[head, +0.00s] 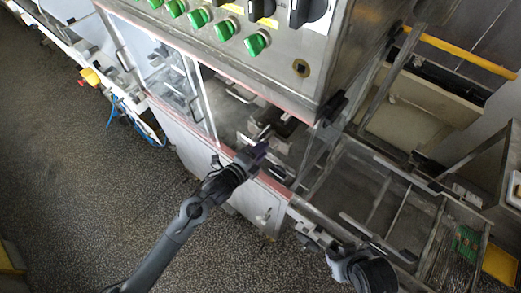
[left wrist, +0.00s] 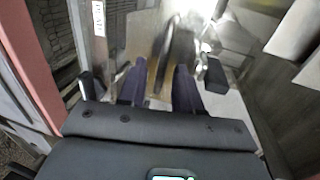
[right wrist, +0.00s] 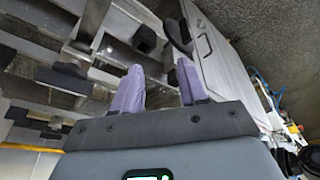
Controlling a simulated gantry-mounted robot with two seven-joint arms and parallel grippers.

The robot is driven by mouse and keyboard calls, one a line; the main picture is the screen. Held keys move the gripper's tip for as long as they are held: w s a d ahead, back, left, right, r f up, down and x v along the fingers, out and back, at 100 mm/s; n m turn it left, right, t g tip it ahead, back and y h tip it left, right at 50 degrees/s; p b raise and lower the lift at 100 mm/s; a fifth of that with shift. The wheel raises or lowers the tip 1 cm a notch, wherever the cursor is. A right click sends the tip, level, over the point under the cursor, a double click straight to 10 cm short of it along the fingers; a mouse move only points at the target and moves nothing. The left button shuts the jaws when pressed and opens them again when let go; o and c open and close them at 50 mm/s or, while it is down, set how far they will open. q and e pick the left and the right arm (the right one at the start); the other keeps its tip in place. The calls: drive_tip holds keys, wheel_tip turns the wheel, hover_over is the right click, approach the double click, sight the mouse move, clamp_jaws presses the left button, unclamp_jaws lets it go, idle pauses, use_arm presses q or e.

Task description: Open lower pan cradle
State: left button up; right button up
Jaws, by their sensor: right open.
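The machine cabinet (head: 185,140) has an open bay (head: 235,110) below its control panel. Metal bars and dark blocks show inside the bay; I cannot tell for sure which is the lower pan cradle. My left gripper (head: 262,148) reaches into the bay's lower front edge. In the left wrist view its purple fingers (left wrist: 160,82) stand apart, with a brownish strip showing between them and a black block on each side. I cannot tell whether they grip anything. My right gripper (right wrist: 160,85) is open, with nothing visible between its fingers, beside metal framework and a pale cabinet panel.
The control panel (head: 235,25) with green knobs overhangs the bay. A metal mesh frame (head: 370,195) extends to the right. A green item (head: 465,240) lies in a tray at the far right. The speckled floor (head: 90,170) at the left is mostly clear.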

use_arm(q)
clamp_jaws()
idle(1.4)
